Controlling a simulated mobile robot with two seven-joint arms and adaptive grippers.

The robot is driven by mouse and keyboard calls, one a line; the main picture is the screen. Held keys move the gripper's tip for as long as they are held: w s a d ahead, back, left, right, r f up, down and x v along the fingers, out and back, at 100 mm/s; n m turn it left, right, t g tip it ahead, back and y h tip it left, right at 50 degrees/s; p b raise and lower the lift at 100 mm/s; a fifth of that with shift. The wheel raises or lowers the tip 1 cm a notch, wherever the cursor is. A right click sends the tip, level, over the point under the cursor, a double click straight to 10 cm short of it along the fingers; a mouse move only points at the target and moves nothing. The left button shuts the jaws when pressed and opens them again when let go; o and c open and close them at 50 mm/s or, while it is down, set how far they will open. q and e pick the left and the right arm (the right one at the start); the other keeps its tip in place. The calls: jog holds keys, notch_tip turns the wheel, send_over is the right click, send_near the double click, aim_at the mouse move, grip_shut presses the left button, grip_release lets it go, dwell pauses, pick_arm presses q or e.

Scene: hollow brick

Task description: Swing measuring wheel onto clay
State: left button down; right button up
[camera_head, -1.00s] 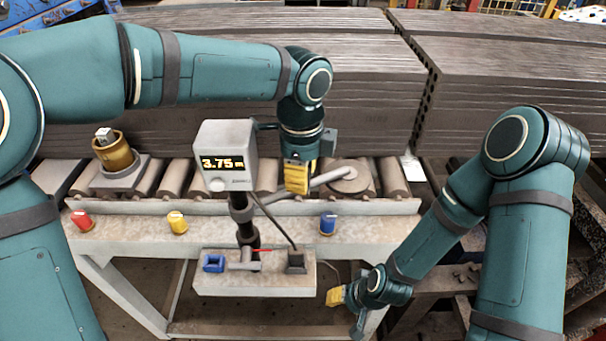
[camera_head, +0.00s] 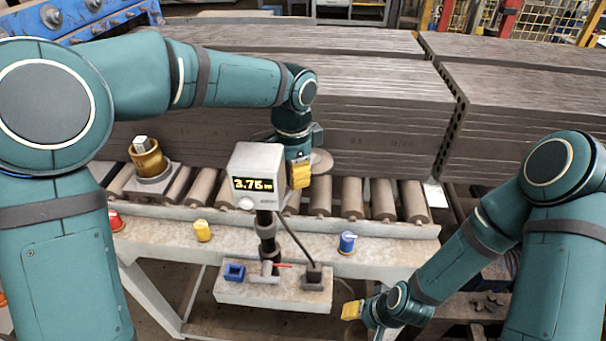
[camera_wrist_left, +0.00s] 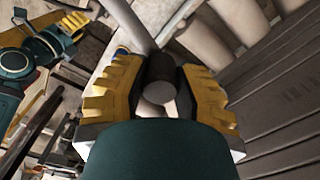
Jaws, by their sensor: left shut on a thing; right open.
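The measuring wheel (camera_head: 322,162) is a pale grey disc, partly hidden behind my left gripper (camera_head: 300,174) and close to the face of the long grey-brown clay column (camera_head: 385,150). I cannot tell whether it touches the clay. In the left wrist view, my left gripper (camera_wrist_left: 160,95) is shut on a dark round handle (camera_wrist_left: 160,75). A grey rod (camera_wrist_left: 125,20) runs beyond the yellow fingers. My right gripper (camera_head: 352,310) is open and empty, low and in front of the conveyor bench, apart from the wheel.
A grey display box (camera_head: 257,175) reading about 3.75 stands on a post before my left gripper. Rollers (camera_head: 350,198) line the bench under the clay. Red, yellow and blue knobs (camera_head: 347,242) sit along the front ledge. A brass cup (camera_head: 147,157) stands at left.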

pick_arm(q)
jog(key=shift+w+a+n, duration=0.2)
jog(key=shift+a+n, duration=0.3)
jog(key=c, duration=0.6)
grip_release()
jog(key=shift+a+f, duration=0.1)
notch_tip(320, 180, up, 12)
jog(key=shift+r, duration=0.1)
